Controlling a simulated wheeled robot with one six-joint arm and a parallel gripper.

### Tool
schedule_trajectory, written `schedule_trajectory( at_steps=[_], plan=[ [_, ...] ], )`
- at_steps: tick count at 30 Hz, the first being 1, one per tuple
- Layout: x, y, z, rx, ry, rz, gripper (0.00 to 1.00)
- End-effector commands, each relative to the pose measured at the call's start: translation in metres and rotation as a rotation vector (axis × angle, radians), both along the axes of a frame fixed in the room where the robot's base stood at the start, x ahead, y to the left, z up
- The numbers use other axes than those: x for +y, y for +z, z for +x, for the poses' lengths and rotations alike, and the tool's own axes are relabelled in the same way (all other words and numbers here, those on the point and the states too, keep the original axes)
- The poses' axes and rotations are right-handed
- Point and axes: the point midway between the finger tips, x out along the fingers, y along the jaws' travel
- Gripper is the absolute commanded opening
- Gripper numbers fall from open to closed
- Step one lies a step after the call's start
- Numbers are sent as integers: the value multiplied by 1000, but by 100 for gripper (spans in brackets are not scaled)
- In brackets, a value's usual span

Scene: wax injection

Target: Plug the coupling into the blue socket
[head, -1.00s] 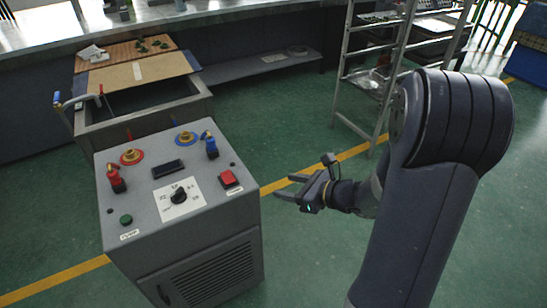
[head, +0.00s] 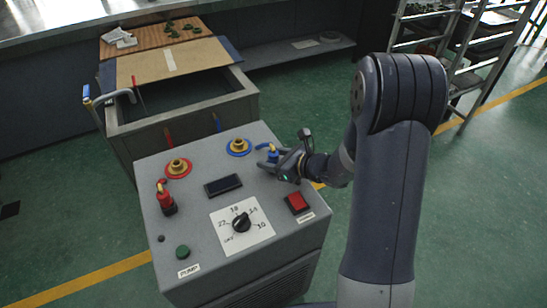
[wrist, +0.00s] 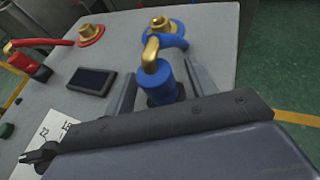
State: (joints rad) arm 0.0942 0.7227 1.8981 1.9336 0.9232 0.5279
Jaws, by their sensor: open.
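The blue coupling (wrist: 162,84), with a bent brass top, stands upright on the grey machine's top. My gripper (wrist: 160,72) is open, with one finger on each side of the coupling; I cannot tell if either finger touches it. In the head view my gripper (head: 267,157) partly hides the coupling (head: 273,152). The blue socket (head: 238,148) is a blue ring with a brass fitting, left of the coupling in the head view. In the wrist view the blue socket (wrist: 172,41) lies just beyond the coupling, its brass fitting empty.
A red socket (head: 177,168) and a red coupling (head: 166,201) are on the left of the machine top (head: 200,205). A display (head: 223,185), dial (head: 241,223), red button (head: 297,203) and green button (head: 182,251) are nearby. An open tank (head: 180,112) stands behind.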

Motion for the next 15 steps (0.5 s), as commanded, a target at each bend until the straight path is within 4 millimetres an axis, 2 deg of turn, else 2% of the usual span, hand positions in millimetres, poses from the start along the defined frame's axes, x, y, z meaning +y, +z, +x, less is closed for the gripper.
schedule_trajectory(
  at_steps=[5,15],
  plan=[
    [0,0,0,0,0,0,53],
    [0,0,0,0,0,0,25]
  ],
)
